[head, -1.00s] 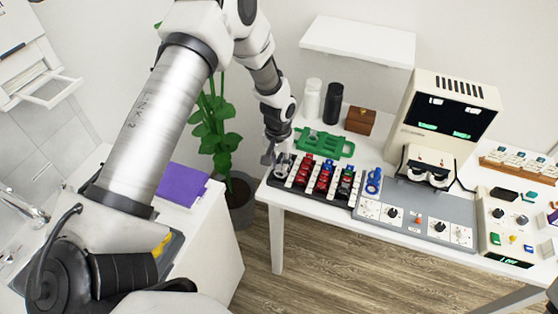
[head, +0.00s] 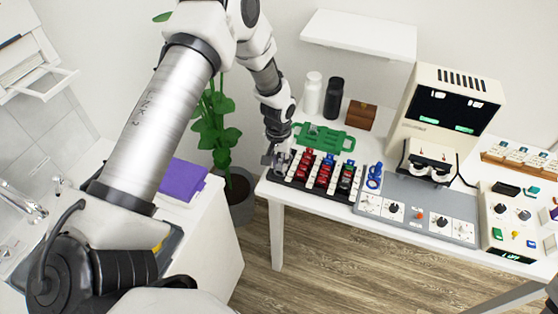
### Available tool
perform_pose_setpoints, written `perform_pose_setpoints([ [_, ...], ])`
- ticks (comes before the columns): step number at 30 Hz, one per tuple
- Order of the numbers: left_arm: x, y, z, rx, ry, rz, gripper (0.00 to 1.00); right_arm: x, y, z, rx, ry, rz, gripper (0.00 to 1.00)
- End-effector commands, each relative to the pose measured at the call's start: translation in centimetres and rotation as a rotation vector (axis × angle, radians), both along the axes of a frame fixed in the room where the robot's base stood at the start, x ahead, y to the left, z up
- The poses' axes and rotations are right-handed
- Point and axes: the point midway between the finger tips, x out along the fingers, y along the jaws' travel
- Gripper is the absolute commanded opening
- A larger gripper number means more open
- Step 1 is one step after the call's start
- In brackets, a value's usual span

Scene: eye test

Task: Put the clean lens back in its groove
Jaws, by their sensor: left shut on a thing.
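The dark lens rack (head: 312,180) lies at the left end of the white table, with rows of red, blue and dark green-tabbed lenses in its grooves and white strips between the rows. My left gripper (head: 275,160) points down at the rack's left end, over or at the leftmost row. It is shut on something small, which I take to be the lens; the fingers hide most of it. I cannot tell whether it touches a groove. My right gripper is not in view.
A green tray (head: 323,138) lies behind the rack. White (head: 312,93) and black (head: 333,98) bottles and a brown box (head: 361,116) stand behind that. A blue ringed tool (head: 374,176) and a grey control panel (head: 420,207) are right of the rack. A plant (head: 213,130) stands left of the table.

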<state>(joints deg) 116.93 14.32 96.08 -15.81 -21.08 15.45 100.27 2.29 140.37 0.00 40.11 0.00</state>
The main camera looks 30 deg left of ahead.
Motion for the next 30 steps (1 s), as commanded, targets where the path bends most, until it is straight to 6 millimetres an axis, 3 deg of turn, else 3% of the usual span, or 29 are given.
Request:
perform_pose_setpoints([
  [1, 0.0, 0.0, 0.0, 0.0, 0.0, 0.0, 0.11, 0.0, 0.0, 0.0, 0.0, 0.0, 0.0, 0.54],
  [2, 0.0, 0.0, 0.0, 0.0, 0.0, 0.0, 0.34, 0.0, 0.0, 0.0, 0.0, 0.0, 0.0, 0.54],
  [3, 0.0, 0.0, 0.0, 0.0, 0.0, 0.0, 0.49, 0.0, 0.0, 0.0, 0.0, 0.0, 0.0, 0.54],
  [4, 0.0, 0.0, 0.0, 0.0, 0.0, 0.0, 0.53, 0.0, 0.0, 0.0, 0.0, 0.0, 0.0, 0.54],
  [12, 0.0, 0.0, 0.1, 0.0, 0.0, 0.0, 0.53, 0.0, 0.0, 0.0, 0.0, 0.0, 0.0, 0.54],
  [16, 0.0, 0.0, 1.1, -0.001, -0.001, 0.0, 0.53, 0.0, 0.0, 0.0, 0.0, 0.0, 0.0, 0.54],
  [27, 0.1, 0.1, 9.8, 0.0, -0.003, 0.0, 0.53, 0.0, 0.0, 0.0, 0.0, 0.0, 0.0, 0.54],
  [30, 0.1, 0.2, 11.3, -0.001, -0.002, 0.0, 0.53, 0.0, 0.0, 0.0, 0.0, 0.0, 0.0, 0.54],
])
